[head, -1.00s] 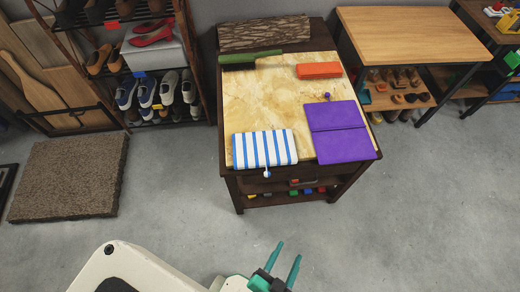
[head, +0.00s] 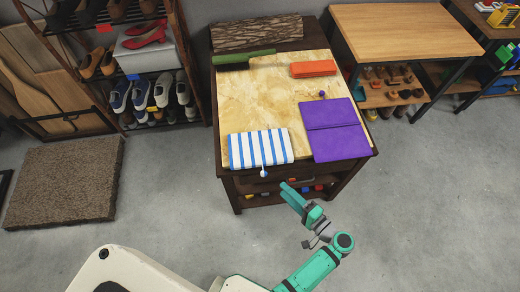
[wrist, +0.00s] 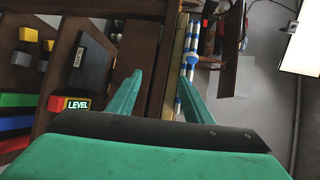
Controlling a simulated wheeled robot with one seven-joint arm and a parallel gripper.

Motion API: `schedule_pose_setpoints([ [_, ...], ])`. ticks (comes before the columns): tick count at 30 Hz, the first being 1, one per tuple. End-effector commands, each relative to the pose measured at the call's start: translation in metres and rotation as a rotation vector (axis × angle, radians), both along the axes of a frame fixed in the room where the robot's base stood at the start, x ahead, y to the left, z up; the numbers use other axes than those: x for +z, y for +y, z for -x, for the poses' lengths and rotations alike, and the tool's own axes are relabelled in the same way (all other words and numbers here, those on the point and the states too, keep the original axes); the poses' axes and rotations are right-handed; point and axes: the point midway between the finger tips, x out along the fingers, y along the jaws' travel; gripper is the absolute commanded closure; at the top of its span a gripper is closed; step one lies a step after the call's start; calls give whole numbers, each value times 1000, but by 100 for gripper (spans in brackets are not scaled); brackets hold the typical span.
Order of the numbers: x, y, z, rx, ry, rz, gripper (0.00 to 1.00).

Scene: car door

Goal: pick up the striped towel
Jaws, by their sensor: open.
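The white and blue striped towel (head: 260,148) lies folded at the front left of the wooden table top, its front side along the table's edge. In the wrist view a strip of the towel (wrist: 188,62) shows edge-on beyond my right finger. My gripper (head: 290,190) is in front of the table and a little below its top, to the right of the towel and apart from it. Its two green fingers (wrist: 158,85) are spread with nothing between them in the wrist view.
A purple folded cloth (head: 334,130) lies to the right of the towel. The dark table (head: 228,183) has a lower shelf with coloured blocks. Grey floor is clear in front.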

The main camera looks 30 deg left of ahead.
Motion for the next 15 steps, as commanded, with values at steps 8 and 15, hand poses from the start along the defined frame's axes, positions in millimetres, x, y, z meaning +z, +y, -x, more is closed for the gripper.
schedule_pose_setpoints([
  [8,44,-11,-16,99,-83,-131,54],
  [15,46,21,-25,106,-86,-136,54],
])
